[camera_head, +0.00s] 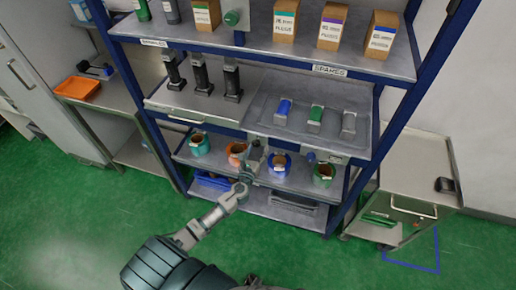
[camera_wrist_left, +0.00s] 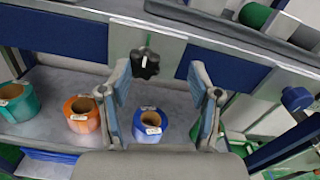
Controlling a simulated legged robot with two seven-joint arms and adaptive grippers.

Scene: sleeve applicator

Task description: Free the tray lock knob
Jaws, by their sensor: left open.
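A black lobed knob (camera_wrist_left: 145,63) with a white mark sits on the grey front strip of a shelf tray in the left wrist view. My left gripper (camera_wrist_left: 160,82) is open, with its two blue-padded fingers pointing at that strip. The knob appears between the fingertips, closer to the left one; I cannot tell whether they touch. In the head view my left gripper (camera_head: 256,150) is at the front of the shelf, below the divide between the two trays, and hides the knob there. A blue knob (camera_wrist_left: 297,98) sticks out farther right. My right gripper is not in view.
The right tray (camera_head: 366,105) holds blue, green and grey pieces; the left tray (camera_head: 160,100) holds black upright tools. Below are teal (camera_head: 199,144), orange (camera_head: 236,153), blue (camera_head: 279,163) and green (camera_head: 323,174) rolls. A steel cart (camera_head: 410,180) stands at right.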

